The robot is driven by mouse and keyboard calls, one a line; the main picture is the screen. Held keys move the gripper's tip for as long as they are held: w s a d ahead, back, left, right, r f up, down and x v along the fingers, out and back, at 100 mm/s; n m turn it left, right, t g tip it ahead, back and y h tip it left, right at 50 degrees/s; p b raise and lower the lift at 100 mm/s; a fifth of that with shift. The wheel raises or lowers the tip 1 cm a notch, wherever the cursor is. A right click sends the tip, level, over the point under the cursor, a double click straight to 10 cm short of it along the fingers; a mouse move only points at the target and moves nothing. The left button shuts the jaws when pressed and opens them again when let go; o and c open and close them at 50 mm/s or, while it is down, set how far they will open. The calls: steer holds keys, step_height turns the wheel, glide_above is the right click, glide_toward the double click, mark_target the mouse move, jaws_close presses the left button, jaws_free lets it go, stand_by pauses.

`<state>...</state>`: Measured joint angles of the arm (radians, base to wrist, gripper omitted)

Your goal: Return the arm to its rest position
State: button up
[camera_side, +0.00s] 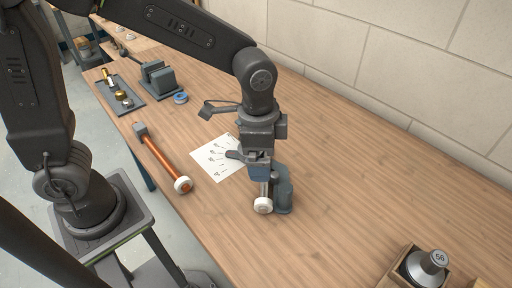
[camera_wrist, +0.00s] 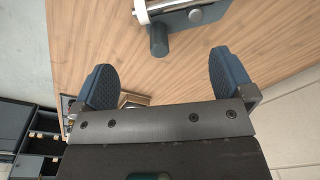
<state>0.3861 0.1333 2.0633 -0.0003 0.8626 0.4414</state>
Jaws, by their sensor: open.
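My gripper (camera_side: 262,172) points down over the right part of the workbench in the side view. Its two dark blue fingers (camera_wrist: 165,78) stand wide apart in the wrist view, with nothing between them but bench top. Close below and beside the gripper is a blue-grey stand (camera_side: 283,193) with a metal piece and a white ring (camera_side: 263,205) at its front. The same stand shows at the top of the wrist view (camera_wrist: 190,18), beyond the fingertips. From the side view I cannot tell whether the fingers touch it.
A white printed sheet (camera_side: 216,158) and a copper pipe with a white ring (camera_side: 161,157) lie left of the gripper. A grey vise (camera_side: 160,79), blue tape roll (camera_side: 181,98) and fittings tray (camera_side: 122,99) stand farther back. A boxed weight (camera_side: 427,266) is front right; a wall runs behind.

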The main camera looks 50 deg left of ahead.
steer(key=s+a+r+n+t, duration=0.5)
steer(key=s+a+r+n, duration=0.5)
steer(key=a, duration=0.3)
steer(key=m+g, duration=0.6)
steer(key=m, duration=0.4)
glide_above(286, 187)
steer(key=f, duration=1.2)
steer(key=shift+a+f, duration=0.2)
steer(key=shift+f, duration=0.1)
steer(key=shift+d+f, duration=0.2)
steer(key=shift+f, duration=4.05)
